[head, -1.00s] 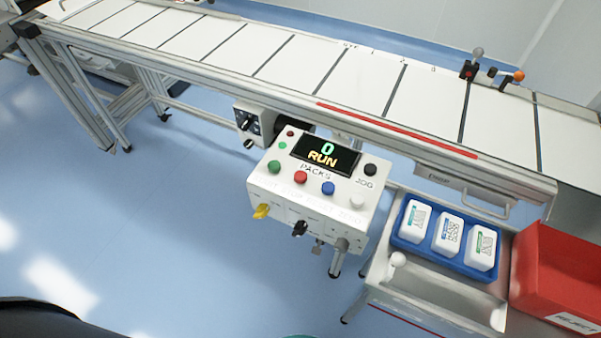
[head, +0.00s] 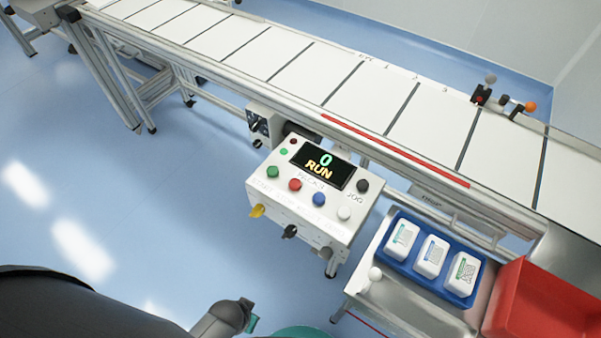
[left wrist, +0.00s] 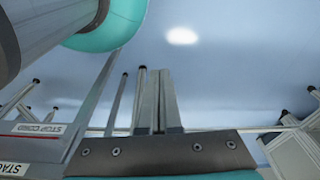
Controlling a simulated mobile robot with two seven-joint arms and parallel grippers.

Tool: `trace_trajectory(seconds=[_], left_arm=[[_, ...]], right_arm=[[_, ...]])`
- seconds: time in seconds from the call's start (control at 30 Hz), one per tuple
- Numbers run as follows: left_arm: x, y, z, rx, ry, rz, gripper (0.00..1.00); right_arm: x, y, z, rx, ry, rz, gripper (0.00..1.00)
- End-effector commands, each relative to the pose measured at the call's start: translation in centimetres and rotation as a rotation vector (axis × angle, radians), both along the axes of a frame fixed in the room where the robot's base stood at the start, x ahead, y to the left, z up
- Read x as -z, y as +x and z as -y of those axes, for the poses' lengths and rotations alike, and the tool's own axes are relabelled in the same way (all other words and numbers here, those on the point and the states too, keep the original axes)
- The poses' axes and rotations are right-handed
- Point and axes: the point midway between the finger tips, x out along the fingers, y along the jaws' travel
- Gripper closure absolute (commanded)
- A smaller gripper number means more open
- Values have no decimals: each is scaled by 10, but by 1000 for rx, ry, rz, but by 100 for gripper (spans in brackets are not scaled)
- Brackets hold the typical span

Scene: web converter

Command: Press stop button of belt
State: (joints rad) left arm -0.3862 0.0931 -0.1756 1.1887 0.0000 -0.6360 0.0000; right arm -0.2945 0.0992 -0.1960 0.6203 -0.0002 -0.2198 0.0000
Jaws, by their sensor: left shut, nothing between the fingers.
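The white control box (head: 288,229) stands in front of the conveyor belt (head: 345,95). Its screen (head: 320,168) reads "0 RUN". A red button (head: 295,184) is in the row below the screen, between a green button (head: 272,172) and a blue button (head: 319,198); their lettering is too blurred to read. In the left wrist view, my left gripper (left wrist: 156,75) is shut and empty, its fingers side by side over the blue floor, touching nothing. Part of my arm shows at the bottom of the head view, away from the box. My right gripper is not in view.
A blue tray (head: 397,264) holding white packs and a red bin (head: 545,300) stand right of the box. A "STOP CORD" label (left wrist: 40,129) shows in the left wrist view.

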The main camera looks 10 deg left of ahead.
Motion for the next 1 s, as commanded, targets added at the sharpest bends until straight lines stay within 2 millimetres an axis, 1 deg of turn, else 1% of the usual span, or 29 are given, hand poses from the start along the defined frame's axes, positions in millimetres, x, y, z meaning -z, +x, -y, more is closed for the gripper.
trace_trajectory(seconds=[0.03, 0.13, 0.27, 0.57, 0.6, 0.67, 0.73, 0.8, 0.83, 0.87, 0.9, 1.0], left_arm=[[-21, 10, 2, -2, -2, 11, 100], [-53, 26, 4, -5, -4, 25, 100], [-97, 44, 7, -9, -6, 41, 100], [-209, 76, 13, -27, -23, 87, 100], [-226, 80, 14, -31, -28, 95, 100], [-251, 85, 17, -39, -41, 107, 100], [-284, 93, 23, -55, -67, 127, 100], [-317, 102, 33, -79, -114, 150, 100], [-330, 107, 39, -92, -141, 160, 100], [-342, 112, 46, -108, -175, 168, 100], [-356, 119, 58, -135, -231, 177, 100], [-369, 136, 87, -218, -373, 167, 100]], right_arm=[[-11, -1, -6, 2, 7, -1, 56], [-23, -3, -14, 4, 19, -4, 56], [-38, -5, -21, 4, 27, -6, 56], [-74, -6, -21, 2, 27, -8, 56], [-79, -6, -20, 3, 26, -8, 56], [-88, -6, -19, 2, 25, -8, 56], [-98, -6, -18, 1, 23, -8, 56], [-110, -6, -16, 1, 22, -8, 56], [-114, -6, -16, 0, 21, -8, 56], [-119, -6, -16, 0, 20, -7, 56], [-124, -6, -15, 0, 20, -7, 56], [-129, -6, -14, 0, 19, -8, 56]])
